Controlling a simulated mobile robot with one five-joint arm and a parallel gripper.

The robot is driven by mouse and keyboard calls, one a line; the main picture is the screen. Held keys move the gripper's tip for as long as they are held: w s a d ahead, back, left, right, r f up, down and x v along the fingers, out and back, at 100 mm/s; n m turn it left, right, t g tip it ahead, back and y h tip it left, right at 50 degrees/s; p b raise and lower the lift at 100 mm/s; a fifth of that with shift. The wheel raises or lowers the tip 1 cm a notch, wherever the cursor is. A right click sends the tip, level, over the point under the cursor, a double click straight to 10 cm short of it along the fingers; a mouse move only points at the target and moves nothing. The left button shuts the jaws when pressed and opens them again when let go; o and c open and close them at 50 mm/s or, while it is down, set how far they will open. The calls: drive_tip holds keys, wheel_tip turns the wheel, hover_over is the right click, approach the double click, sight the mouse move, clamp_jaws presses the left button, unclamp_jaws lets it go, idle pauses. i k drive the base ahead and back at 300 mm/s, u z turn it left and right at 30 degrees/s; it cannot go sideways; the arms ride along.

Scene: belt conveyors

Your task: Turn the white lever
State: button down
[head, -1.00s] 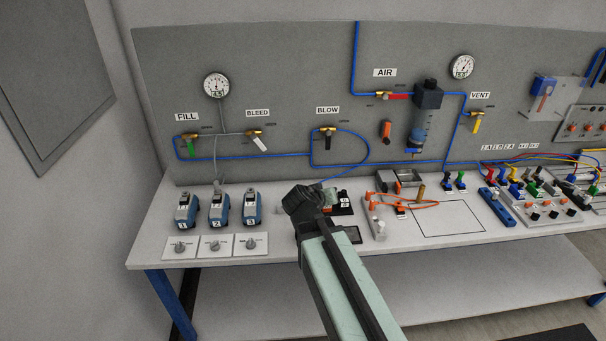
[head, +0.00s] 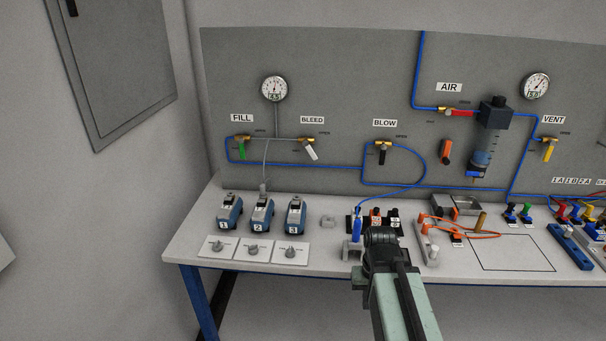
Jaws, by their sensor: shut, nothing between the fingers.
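The white lever (head: 311,152) hangs from a brass valve under the BLEED label (head: 312,120) on the grey back panel. It slants down to the right and nothing covers it. My gripper (head: 380,238) is at the end of my arm, low in the middle of the view, in front of the bench's front part. It is shut and empty, seen from behind, so its fingertips are hard to make out. It is well below and to the right of the white lever, apart from it.
A green lever (head: 243,152) is left of the white one, a black lever (head: 382,157) right. A gauge (head: 274,88) sits above. Three blue-grey units (head: 262,215) stand on the bench (head: 190,245) below. Blue tubing crosses the panel. Air before the white lever looks clear.

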sight(306, 143)
drive_tip(key=u, duration=3.35)
drive_tip(key=k, duration=1.75)
drive_tip(key=z, duration=0.65)
drive_tip(key=i, duration=1.65)
drive_tip(key=u, duration=0.05)
